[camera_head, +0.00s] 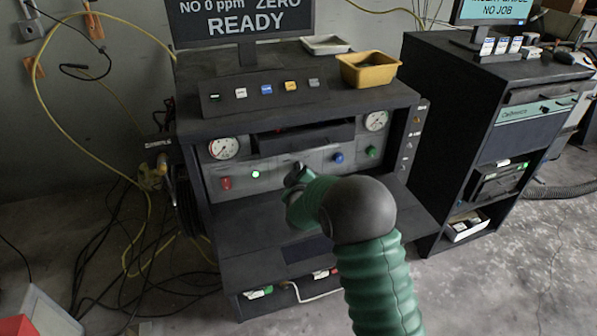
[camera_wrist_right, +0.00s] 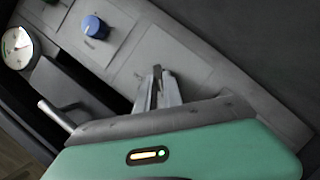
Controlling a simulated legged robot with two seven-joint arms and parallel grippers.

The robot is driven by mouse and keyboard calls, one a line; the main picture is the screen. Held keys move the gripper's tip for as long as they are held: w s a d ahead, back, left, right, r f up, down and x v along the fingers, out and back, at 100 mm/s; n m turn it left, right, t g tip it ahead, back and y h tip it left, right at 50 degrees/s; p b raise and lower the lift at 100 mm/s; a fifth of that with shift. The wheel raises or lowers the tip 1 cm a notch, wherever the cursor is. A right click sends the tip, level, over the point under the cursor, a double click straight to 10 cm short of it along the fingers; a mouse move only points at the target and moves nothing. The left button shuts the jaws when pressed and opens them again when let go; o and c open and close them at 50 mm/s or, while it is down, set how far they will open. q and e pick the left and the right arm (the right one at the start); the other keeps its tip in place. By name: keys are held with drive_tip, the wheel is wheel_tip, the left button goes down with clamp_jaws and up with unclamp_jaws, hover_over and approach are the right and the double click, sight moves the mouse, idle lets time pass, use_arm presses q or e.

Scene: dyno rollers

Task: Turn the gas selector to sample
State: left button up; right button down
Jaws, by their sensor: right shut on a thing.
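The gas selector is on the grey front panel (camera_head: 270,172) of the black bench, mostly hidden by my right gripper (camera_head: 297,174) in the head view. In the right wrist view my right gripper (camera_wrist_right: 158,86) is shut at the panel, its fingertips closed on a small dark grip that I take to be the selector. Which position it points to cannot be read. A screen (camera_head: 240,18) above the bench reads "NO 0 ppm", "ZERO" and "READY". My left gripper is not in view.
A blue knob (camera_head: 337,158) and a green knob (camera_head: 371,152) sit right of the gripper. A red knob (camera_head: 226,183), a lit green lamp (camera_head: 256,174) and a gauge (camera_head: 223,148) are left. A yellow tray (camera_head: 368,70) stands on top. Cables (camera_head: 115,235) lie at left.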

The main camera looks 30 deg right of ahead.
drive_tip(key=shift+d+f, duration=0.1)
drive_tip(key=shift+f, duration=0.05)
drive_tip(key=shift+s+m+y, duration=0.1)
drive_tip(key=shift+m+y, duration=0.4)
drive_tip(key=shift+m, duration=0.2)
drive_tip(key=m+y+b, duration=0.1)
drive_tip(key=m+y, duration=0.1)
drive_tip(key=m, duration=0.1)
drive_tip(key=shift+s+d+b, duration=0.1)
drive_tip(key=shift+d+b, duration=0.2)
drive_tip(key=shift+b, duration=0.1)
drive_tip(key=shift+m+y, duration=0.4)
drive_tip(key=shift+m, duration=0.3)
drive_tip(key=shift+m+y, duration=0.3)
drive_tip(key=shift+y, duration=0.1)
drive_tip(key=c, duration=1.9)
unclamp_jaws()
drive_tip(key=o, duration=0.4)
drive_tip(key=shift+d, duration=0.1)
